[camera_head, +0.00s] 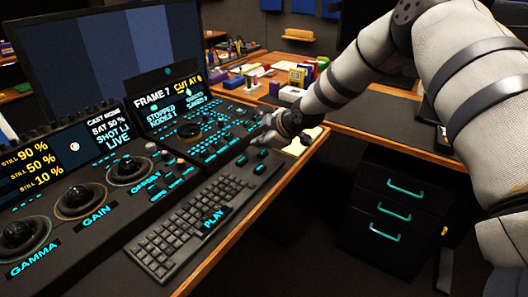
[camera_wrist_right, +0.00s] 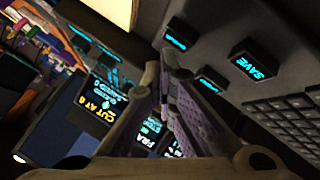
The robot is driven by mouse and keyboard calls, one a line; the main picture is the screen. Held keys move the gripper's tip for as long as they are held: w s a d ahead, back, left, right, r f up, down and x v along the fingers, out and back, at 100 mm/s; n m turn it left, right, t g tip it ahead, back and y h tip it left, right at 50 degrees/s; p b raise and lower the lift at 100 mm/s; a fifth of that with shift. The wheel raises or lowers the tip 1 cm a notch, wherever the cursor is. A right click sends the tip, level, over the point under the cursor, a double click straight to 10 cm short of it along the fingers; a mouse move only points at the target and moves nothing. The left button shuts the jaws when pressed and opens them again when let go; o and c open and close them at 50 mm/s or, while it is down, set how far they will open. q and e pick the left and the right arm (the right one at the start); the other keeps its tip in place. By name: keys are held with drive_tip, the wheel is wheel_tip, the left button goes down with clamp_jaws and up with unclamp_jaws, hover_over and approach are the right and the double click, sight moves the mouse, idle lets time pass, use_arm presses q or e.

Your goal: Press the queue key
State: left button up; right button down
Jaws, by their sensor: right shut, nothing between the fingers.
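My right gripper (camera_head: 270,130) is shut and empty, above the far right end of the black keyboard (camera_head: 160,242). In the right wrist view its fingers (camera_wrist_right: 160,82) point toward the panel, with a group of dark keys with cyan lettering beside them. One large key (camera_wrist_right: 254,66) reads SAVE; a smaller key (camera_wrist_right: 176,42) and a partly covered key (camera_wrist_right: 210,82) have lettering too small to read. I cannot tell which one is the queue key. I cannot tell whether the fingertips touch anything. My left gripper is not in view.
The trackball panel (camera_head: 60,165) with screens and several trackballs stands behind the keyboard. A large monitor (camera_head: 110,55) rises at the back left. Small boxes (camera_head: 290,93) clutter the far desk. A black drawer unit (camera_head: 390,215) stands at the right.

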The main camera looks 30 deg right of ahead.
sight(262, 154)
drive_tip(key=shift+r, duration=0.1)
drive_tip(key=shift+r+p, duration=0.7)
drive_tip(key=shift+r, duration=1.95)
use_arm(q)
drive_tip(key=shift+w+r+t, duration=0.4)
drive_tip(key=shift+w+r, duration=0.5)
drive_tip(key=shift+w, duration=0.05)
use_arm(e)
drive_tip(key=shift+f, duration=0.1)
drive_tip(key=shift+f, duration=0.1)
